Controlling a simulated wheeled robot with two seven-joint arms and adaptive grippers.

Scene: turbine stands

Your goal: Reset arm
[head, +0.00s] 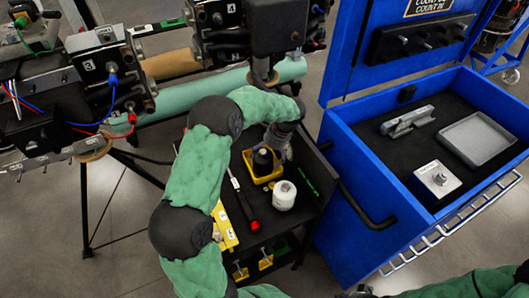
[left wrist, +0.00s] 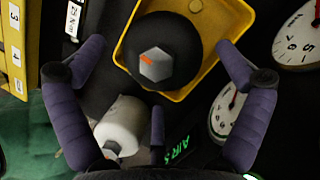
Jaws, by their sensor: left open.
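My left arm in its green sleeve (head: 196,165) reaches in from the lower left of the head view. My left gripper (head: 276,150) is above the black cart, over the yellow tray. In the left wrist view its purple fingers are spread open with nothing between them. Below them is a round black part with a grey hex top (left wrist: 155,64), sitting in the yellow tray (left wrist: 209,18).
Turbine pipes and boxes (head: 160,100) are at upper left. Grey floor is clear at lower left.

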